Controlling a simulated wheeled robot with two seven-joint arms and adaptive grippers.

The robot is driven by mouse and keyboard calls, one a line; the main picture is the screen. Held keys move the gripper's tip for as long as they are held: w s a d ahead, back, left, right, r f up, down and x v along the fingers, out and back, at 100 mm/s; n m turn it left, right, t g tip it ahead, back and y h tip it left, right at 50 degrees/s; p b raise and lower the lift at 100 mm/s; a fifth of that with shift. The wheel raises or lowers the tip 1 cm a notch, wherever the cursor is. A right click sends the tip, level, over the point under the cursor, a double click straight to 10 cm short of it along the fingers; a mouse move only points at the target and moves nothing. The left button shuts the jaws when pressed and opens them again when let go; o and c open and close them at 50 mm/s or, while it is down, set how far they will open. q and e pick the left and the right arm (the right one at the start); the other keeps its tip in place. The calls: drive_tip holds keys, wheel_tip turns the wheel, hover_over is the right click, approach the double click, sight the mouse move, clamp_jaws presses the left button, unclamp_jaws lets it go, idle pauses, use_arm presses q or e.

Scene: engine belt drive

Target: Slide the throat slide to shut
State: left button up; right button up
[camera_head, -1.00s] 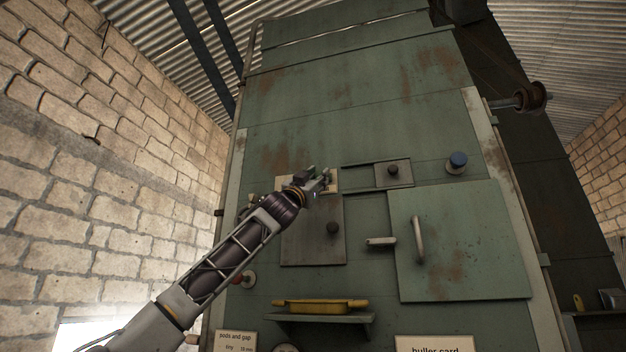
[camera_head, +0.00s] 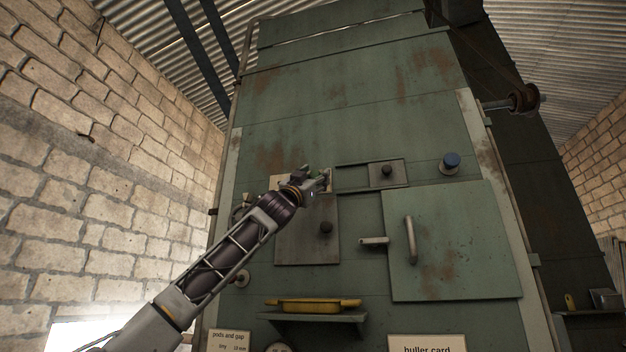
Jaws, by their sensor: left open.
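A small grey plate with a dark knob (camera_head: 387,172), which looks like the throat slide, sits at the right end of a horizontal railed track on the green machine front (camera_head: 420,120). The track's left part shows bare green between the rails. My left gripper (camera_head: 325,180) is open and empty at the left end of the track, in front of a pale plate that it partly hides. It is to the left of the small plate and apart from its knob. My right gripper is out of view.
A larger grey plate with a knob (camera_head: 308,240) is below my gripper.

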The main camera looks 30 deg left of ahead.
use_arm(q)
drive_tip(key=shift+s+a+f, duration=0.1)
drive_tip(key=shift+s+f, duration=0.05)
drive_tip(key=v, duration=1.1)
drive_tip(key=shift+s+f, duration=0.2)
idle(0.7)
drive_tip(key=shift+c, duration=0.3)
idle(1.1)
